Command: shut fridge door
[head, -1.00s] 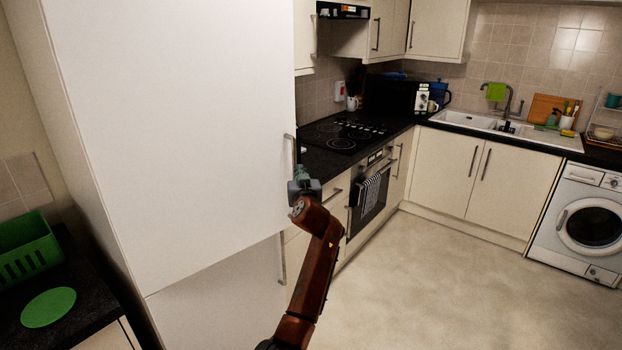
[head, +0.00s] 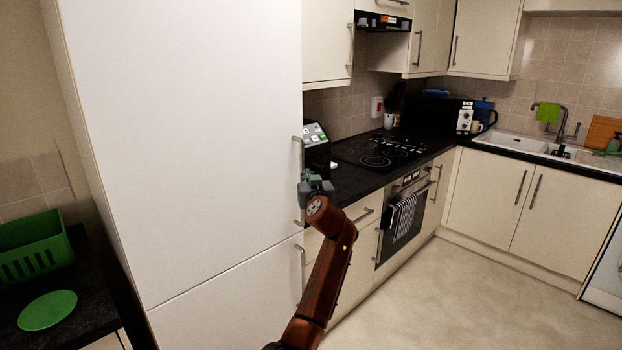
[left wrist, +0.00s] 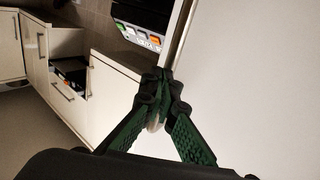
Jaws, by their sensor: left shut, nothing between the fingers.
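The fridge door (head: 190,140) is the tall white upper panel on the left in the head view. It appears flush, or almost flush, with the lower white door (head: 230,300) beneath it. Its metal handle (head: 299,155) runs down its right edge, partly covered by my gripper. My left gripper (head: 306,175) is at that right edge, beside the handle. My right gripper is out of view.
A dark counter with a hob (head: 375,155) and an oven (head: 405,215) with a striped towel is to the right. A green dish rack (head: 35,250) and green plate (head: 47,310) sit on the left counter. The floor (head: 480,285) at right is clear.

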